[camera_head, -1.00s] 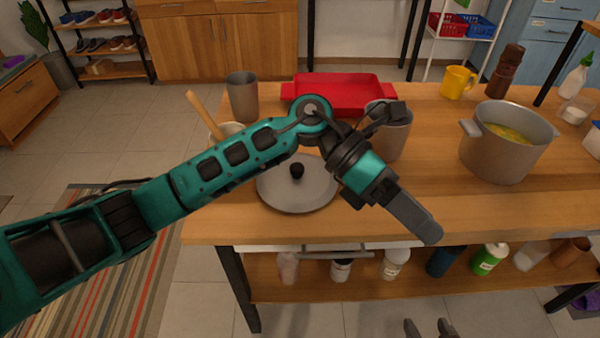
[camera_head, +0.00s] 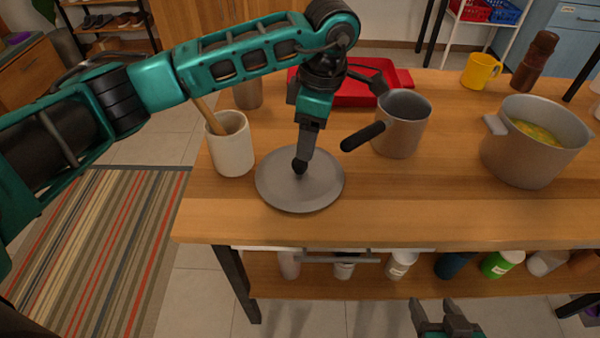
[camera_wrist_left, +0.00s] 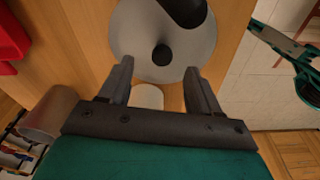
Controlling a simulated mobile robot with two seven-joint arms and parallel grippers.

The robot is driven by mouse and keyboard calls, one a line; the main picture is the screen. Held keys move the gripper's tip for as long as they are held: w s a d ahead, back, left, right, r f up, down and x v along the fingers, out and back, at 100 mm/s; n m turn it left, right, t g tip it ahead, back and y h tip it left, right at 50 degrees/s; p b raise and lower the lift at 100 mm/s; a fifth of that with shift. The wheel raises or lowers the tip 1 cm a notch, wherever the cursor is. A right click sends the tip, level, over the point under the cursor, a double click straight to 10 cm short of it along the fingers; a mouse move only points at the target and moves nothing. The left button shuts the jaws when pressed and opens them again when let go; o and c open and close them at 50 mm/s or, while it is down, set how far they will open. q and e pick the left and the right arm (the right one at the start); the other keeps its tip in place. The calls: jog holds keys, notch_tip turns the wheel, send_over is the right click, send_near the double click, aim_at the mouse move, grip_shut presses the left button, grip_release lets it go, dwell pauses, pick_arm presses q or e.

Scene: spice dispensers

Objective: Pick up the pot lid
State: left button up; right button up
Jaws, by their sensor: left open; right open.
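The pot lid (camera_head: 290,194) is a flat grey disc with a round black knob (camera_head: 299,167), lying on the wooden table near its front edge. My left gripper (camera_head: 302,158) points down right at the knob. In the left wrist view the lid (camera_wrist_left: 135,35) lies beyond the open fingers (camera_wrist_left: 160,85), and the knob (camera_wrist_left: 162,55) shows between the lines of the two fingers, slightly past their tips. I cannot tell whether the fingers touch it. The large grey pot (camera_head: 520,160) with yellow soup stands uncovered at the right. My right gripper (camera_head: 446,312) is open and empty, low in front of the table.
A grey saucepan (camera_head: 400,135) stands right of the lid, its black handle (camera_head: 362,137) reaching toward my left gripper. A pale utensil crock (camera_head: 231,150) is close on the left. A red tray (camera_head: 365,98) lies behind.

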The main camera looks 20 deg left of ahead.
aim_at(300, 170)
pick_arm(q)
jog(key=shift+s+a+f, duration=0.1)
jog(key=shift+a+f, duration=0.15)
jog(key=shift+f, duration=0.75)
jog(key=shift+s+a+f, duration=0.1)
jog(key=shift+a+f, duration=0.15)
jog(key=shift+f, duration=0.7)
jog(key=shift+s+a+f, duration=0.1)
jog(key=shift+a+f, duration=0.15)
jog(key=shift+f, duration=0.75)
jog(key=shift+c, duration=0.4)
grip_shut()
